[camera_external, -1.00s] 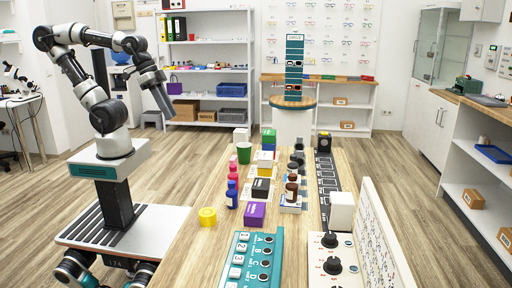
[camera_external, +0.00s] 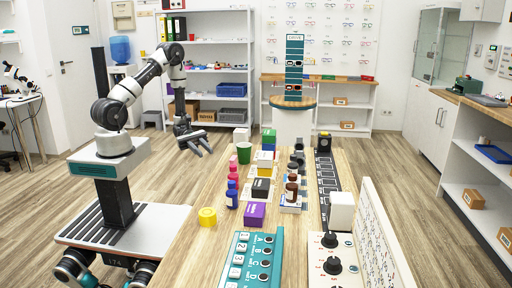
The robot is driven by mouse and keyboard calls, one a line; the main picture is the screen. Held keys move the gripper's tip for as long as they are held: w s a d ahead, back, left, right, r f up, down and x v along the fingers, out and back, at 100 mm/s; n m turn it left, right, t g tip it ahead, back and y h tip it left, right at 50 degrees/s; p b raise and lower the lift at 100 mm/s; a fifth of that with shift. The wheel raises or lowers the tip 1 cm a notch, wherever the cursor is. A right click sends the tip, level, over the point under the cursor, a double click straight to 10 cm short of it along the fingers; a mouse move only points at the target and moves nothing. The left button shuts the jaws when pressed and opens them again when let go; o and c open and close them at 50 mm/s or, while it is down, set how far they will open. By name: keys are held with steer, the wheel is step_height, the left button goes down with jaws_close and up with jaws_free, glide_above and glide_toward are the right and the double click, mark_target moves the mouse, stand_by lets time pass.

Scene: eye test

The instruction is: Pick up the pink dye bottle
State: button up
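A small pink dye bottle (camera_external: 233,173) stands upright on the wooden table, in a row of bottles near the table's left edge. Another pinkish-red bottle (camera_external: 233,162) stands right behind it, and a blue bottle (camera_external: 231,195) stands in front. My gripper (camera_external: 203,151) hangs in the air to the left of the table, behind and left of the pink bottle, pointing down and to the right. Its two fingers look apart with nothing between them. It touches none of the bottles.
A green cup (camera_external: 244,153) stands behind the bottles. Several coloured boxes, such as a purple one (camera_external: 254,214) and a black one (camera_external: 261,188), stand close by on the right. A yellow round thing (camera_external: 207,216) lies near the table's left edge. Dark bottles (camera_external: 292,187) stand further right.

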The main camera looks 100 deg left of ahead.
step_height(320, 180, down, 2)
steer(key=a+n+t+y, duration=0.1)
steer(key=a+n+t, duration=0.2)
steer(key=b, duration=0.1)
glide_toward(233, 166)
steer(key=w+d, duration=0.2)
steer(key=shift+w+d+y, duration=0.3)
steer(key=shift+w+d, duration=0.1)
steer(key=shift+b+x, duration=0.35)
steer(key=shift+x, duration=2.7)
steer(key=shift+a+r, duration=0.1)
steer(key=shift+c, duration=0.4)
jaws_close()
